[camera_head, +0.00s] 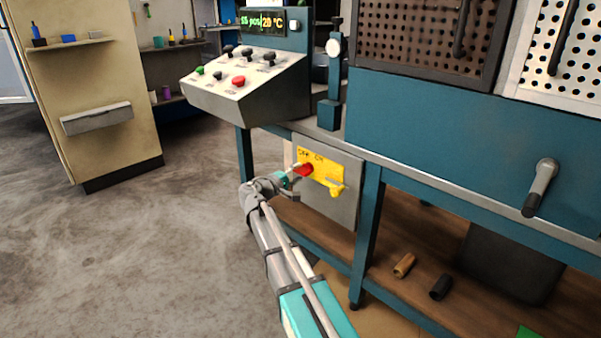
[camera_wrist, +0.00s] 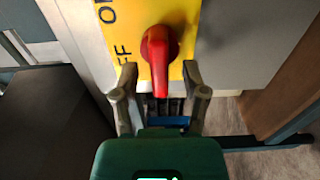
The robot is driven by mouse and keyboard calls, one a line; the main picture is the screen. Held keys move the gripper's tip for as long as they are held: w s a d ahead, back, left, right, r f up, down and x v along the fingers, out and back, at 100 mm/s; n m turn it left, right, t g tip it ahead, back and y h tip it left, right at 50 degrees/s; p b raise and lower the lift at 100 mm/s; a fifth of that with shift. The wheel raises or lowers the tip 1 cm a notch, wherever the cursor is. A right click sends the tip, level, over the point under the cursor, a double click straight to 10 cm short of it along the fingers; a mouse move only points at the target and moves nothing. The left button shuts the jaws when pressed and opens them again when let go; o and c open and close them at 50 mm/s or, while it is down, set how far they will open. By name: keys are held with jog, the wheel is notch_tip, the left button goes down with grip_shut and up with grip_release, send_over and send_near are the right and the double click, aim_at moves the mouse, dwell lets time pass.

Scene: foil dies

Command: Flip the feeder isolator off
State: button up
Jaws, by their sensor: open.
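The feeder isolator is a red handle (camera_head: 304,170) on a yellow plate (camera_head: 322,164) marked OFF and ON, on a grey box under the bench. In the wrist view the red handle (camera_wrist: 160,50) runs down the picture, its narrow end between my fingers. The yellow plate (camera_wrist: 188,15) shows OFF at its lower left and part of ON above. My gripper (camera_head: 290,183) is open at the handle; in the wrist view its fingers (camera_wrist: 162,82) stand either side of the handle's end, with gaps visible. I cannot tell the exact switch setting.
The grey box (camera_head: 340,212) hangs beside a blue bench leg (camera_head: 368,235). A sloped control panel (camera_head: 245,85) with buttons and levers stands above left. A yellow piece (camera_head: 337,189) juts from the plate's lower right. A crank handle (camera_head: 540,188) sticks out farther right. Floor at left is clear.

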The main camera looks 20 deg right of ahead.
jog(key=v, duration=1)
jog(key=s+d+f+m+g+y+p, duration=0.2)
jog(key=s+f+g+y+p, duration=0.15)
jog(key=s, duration=0.35)
jog(key=s+d+f+m+g+y+p, duration=0.2)
jog(key=s+f+y+p, duration=0.15)
jog(key=s, duration=0.25)
jog(key=s+a+r+m+g+y+p, duration=0.1)
jog(key=s+a+y+p, duration=0.2)
jog(key=s+y, duration=0.25)
jog(key=s+a+r+m+g+y+p, duration=0.1)
jog(key=s+a+g+y+p, duration=0.2)
jog(key=s, duration=0.4)
notch_tip(320, 180, up, 37)
jog(key=t+p, duration=0.1)
jog(key=p, duration=3.7)
jog(key=shift+r, duration=0.25)
